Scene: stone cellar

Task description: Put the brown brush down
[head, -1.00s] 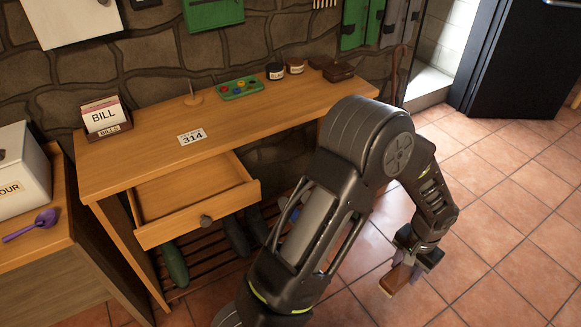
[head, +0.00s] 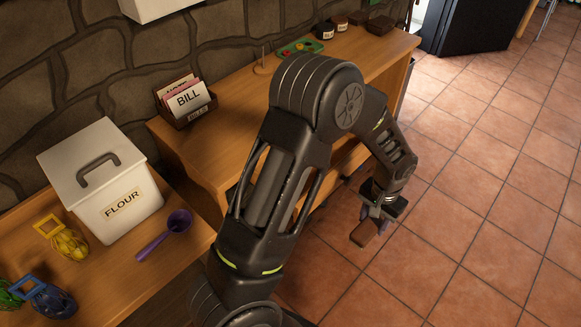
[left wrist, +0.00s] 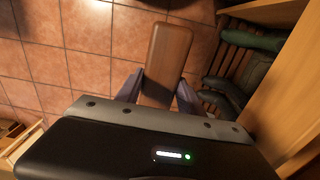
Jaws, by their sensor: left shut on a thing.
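The brown brush (head: 363,232) is held in my left gripper (head: 377,208), out over the tiled floor to the right of the desk in the head view. In the left wrist view the brush (left wrist: 167,55) shows as a long brown block between the two fingers (left wrist: 158,92), which are shut on it. It points away from the wrist, above the floor. The bristles cannot be made out. My right gripper is not in view.
A wooden desk (head: 235,110) with a card box (head: 187,104) stands behind my arm. At the left a counter (head: 190,240) carries a flour bin (head: 100,180), a purple scoop (head: 165,232) and several coloured clips. The tiled floor (head: 480,200) at the right is clear.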

